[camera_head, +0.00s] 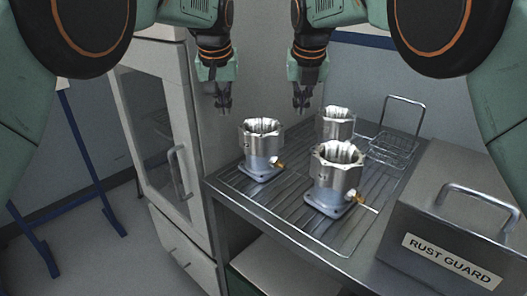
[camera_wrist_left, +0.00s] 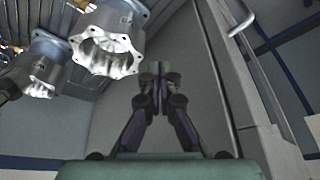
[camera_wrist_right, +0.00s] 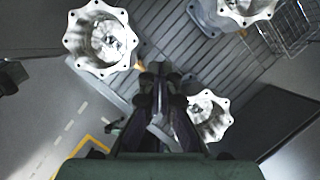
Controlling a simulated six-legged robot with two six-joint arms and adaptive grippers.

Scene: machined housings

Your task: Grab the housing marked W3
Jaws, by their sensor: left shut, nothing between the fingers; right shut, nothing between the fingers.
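Three silver machined housings with scalloped open tops and blue-grey lower bodies stand upright on a grooved metal bench: a left one (camera_head: 262,147), a back one (camera_head: 338,124) and a front one (camera_head: 335,178). I cannot read W3 on any of them. My left gripper (camera_head: 223,104) is shut and empty, above and left of the left housing. My right gripper (camera_head: 302,104) is shut and empty, above the bench between the left and back housings in the picture. The left wrist view shows two housings, the nearer one (camera_wrist_left: 108,45) left of the fingers. The right wrist view shows three housings around the fingers.
A wire basket (camera_head: 392,150) stands behind the housings at the right. A grey metal case (camera_head: 430,215) labelled RUST GUARD sits at the bench's front right. A glass-fronted cabinet (camera_head: 190,120) stands left of the bench. The bench's left front strip is clear.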

